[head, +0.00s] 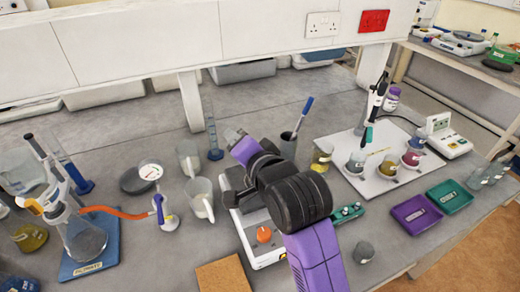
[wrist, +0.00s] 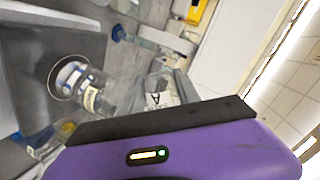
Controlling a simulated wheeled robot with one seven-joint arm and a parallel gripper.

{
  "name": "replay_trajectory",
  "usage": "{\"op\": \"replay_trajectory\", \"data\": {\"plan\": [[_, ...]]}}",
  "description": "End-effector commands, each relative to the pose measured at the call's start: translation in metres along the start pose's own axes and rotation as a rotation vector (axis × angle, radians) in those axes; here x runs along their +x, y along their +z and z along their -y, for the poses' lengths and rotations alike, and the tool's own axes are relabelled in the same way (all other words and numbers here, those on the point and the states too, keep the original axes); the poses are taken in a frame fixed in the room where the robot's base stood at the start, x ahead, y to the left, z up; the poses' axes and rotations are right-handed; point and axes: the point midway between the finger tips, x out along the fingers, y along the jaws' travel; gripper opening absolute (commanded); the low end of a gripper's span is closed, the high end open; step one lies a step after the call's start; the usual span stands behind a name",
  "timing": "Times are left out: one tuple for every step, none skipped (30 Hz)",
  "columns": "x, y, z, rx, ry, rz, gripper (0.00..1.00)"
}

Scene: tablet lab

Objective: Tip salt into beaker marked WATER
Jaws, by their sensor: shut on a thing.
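My gripper (head: 233,134) is at the end of my purple and black arm, above the bench near the back middle. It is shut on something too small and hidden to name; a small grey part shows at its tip. Small beakers with coloured contents, one grey (head: 357,163), one dark red (head: 411,160), stand on a white board (head: 345,150). A beaker with yellow contents (head: 322,157) stands left of them. I cannot read WATER on any beaker, nor make out the salt.
A flask (head: 85,240) on a blue base with an orange hose stands at left. White jugs (head: 201,197), a stirrer with an orange knob (head: 264,235), and purple (head: 416,215) and green (head: 449,196) trays surround my arm. A labelled glass vessel (wrist: 95,98) shows in the wrist view.

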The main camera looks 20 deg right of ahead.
Motion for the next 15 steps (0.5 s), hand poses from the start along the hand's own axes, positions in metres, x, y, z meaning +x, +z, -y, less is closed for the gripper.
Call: {"op": "replay_trajectory", "data": {"plan": [[-0.003, -0.004, 0.009, -0.049, 0.007, -0.012, 0.01], [-0.003, -0.004, 0.008, -0.082, 0.013, -0.021, 0.01], [-0.001, 0.001, 0.001, -0.139, 0.024, -0.035, 0.01], [0.000, 0.002, -0.001, -0.179, 0.030, -0.046, 0.01], [0.001, 0.003, -0.002, -0.220, 0.035, -0.057, 0.01], [0.001, 0.005, -0.002, -0.265, 0.040, -0.069, 0.01], [0.002, 0.007, -0.003, -0.299, 0.046, -0.079, 0.01], [0.002, 0.009, -0.004, -0.335, 0.050, -0.088, 0.01], [0.003, 0.012, -0.003, -0.375, 0.055, -0.100, 0.01], [0.003, 0.016, -0.003, -0.402, 0.058, -0.106, 0.01], [0.003, 0.019, -0.002, -0.429, 0.062, -0.113, 0.01], [0.004, 0.023, -0.002, -0.466, 0.068, -0.123, 0.01], [0.004, 0.026, -0.001, -0.495, 0.072, -0.131, 0.01], [0.006, 0.029, -0.007, -0.506, 0.076, -0.135, 0.01], [0.008, 0.033, -0.012, -0.516, 0.078, -0.139, 0.01]]}}
